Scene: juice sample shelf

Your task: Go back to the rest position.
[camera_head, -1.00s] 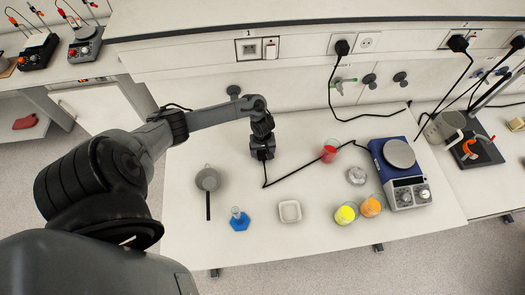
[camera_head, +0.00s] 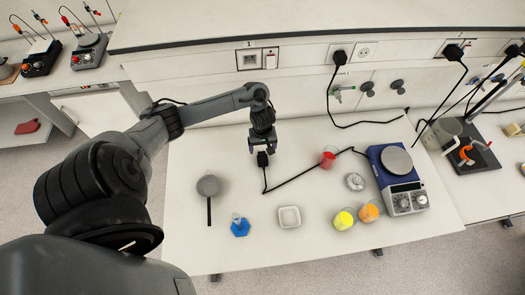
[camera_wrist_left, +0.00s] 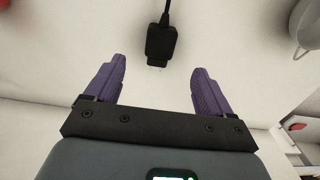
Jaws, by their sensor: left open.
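My left gripper (camera_head: 262,147) is over the back middle of the white bench (camera_head: 350,225). It is open, with nothing between its purple fingers, which also show in the left wrist view (camera_wrist_left: 155,88). A black plug (camera_head: 262,159) on a black cable lies on the bench just beyond the fingertips. In the left wrist view the plug (camera_wrist_left: 161,42) is ahead of the fingers and apart from them. The cable runs right to a blue hotplate (camera_head: 398,178). My right gripper is not in view.
A grey strainer (camera_head: 208,186), a blue-based flask (camera_head: 240,226), a white dish (camera_head: 289,217), and red (camera_head: 328,157), yellow (camera_head: 343,219) and orange (camera_head: 369,211) beakers stand on the bench. A wall socket (camera_head: 250,60) is behind.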

